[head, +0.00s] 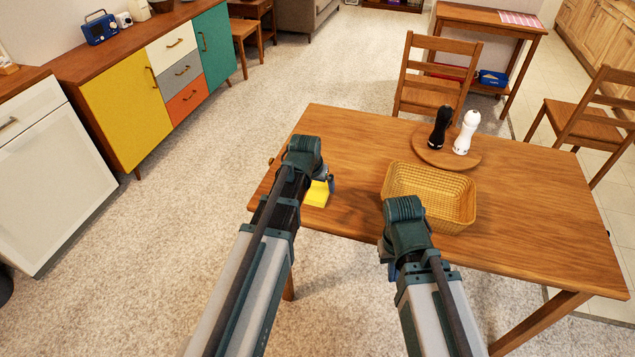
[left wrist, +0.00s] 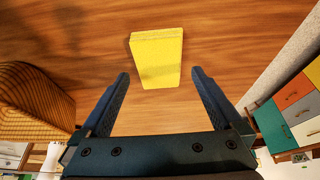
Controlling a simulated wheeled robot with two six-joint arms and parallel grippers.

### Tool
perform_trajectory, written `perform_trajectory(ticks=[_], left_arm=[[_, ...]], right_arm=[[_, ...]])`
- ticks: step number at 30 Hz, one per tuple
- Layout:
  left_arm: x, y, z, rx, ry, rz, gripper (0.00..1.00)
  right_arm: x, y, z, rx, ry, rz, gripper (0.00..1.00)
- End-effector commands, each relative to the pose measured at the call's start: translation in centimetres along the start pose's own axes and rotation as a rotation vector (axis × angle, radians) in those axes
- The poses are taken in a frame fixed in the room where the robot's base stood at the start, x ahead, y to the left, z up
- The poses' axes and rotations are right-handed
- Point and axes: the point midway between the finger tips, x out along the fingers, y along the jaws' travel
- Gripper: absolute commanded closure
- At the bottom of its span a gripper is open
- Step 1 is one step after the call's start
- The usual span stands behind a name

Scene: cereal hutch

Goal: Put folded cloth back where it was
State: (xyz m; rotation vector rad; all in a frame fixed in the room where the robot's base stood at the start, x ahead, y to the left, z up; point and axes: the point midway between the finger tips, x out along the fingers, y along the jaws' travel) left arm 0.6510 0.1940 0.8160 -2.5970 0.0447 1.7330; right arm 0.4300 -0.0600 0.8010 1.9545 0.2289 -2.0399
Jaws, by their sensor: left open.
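The yellow folded cloth (head: 316,196) lies on the wooden table near its left edge, partly hidden by my left gripper in the head view. In the left wrist view the cloth (left wrist: 157,58) lies flat just beyond and between my fingertips. My left gripper (left wrist: 160,73) is open and empty, with a finger on either side of the view; in the head view it (head: 325,180) hangs over the table by the cloth. My right gripper (head: 392,268) is at the table's front edge, in front of the basket; its fingers are mostly hidden by its own wrist.
A woven basket (head: 462,210) stands on the table (head: 540,230) right of the cloth and shows at left in the left wrist view. Behind it a round wooden board (head: 430,155) holds a black mill (head: 439,128) and a white mill (head: 466,132). Chairs stand around; the table's right side is clear.

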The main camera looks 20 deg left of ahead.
Motion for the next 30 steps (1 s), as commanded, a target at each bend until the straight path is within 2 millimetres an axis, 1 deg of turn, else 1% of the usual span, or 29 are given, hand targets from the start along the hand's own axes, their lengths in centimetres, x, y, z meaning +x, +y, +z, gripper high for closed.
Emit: perform_trajectory(ticks=[1,9,12,16,20,22,23,26,27,29,30], left_arm=[[-1.7,0.0,-0.2,0.0,0.0,0.0,0.0],[-6.3,0.0,-0.2,0.0,0.0,0.0,0.0],[-7.6,0.0,-0.1,0.0,0.0,0.0,0.0],[-8.5,0.0,-0.1,0.0,0.0,0.0,0.0],[-8.6,0.0,0.0,0.0,0.0,0.0,0.0],[-8.6,0.4,0.3,0.006,-0.007,0.002,0.0],[-8.6,0.9,0.8,0.014,-0.018,0.004,0.0],[-9.3,4.4,3.7,0.07,-0.091,0.014,0.0],[-9.7,6.1,5.4,0.102,-0.134,0.015,0.0],[-10.4,8.5,8.1,0.149,-0.2,0.013,0.0],[-11.0,9.8,9.8,0.179,-0.241,0.008,0.0]], right_arm=[[-1.6,0.1,0.1,0.0,0.0,0.0,1.0],[-5.8,0.6,0.3,0.001,0.0,0.0,1.0],[-7.0,0.7,0.4,0.001,0.0,0.0,1.0],[-7.8,0.8,0.5,0.0,0.0,0.0,1.0],[-7.9,0.8,0.5,0.0,0.0,0.0,1.0],[-7.8,0.7,0.5,0.0,0.0,0.0,1.0],[-7.8,0.8,0.5,0.001,0.0,0.0,1.0],[-7.8,0.7,0.5,0.0,0.0,0.0,1.0],[-7.8,0.7,0.5,0.0,0.0,0.0,1.0],[-7.8,0.7,0.5,0.0,0.0,0.0,1.0],[-7.8,0.7,0.5,0.0,0.0,0.0,1.0]])
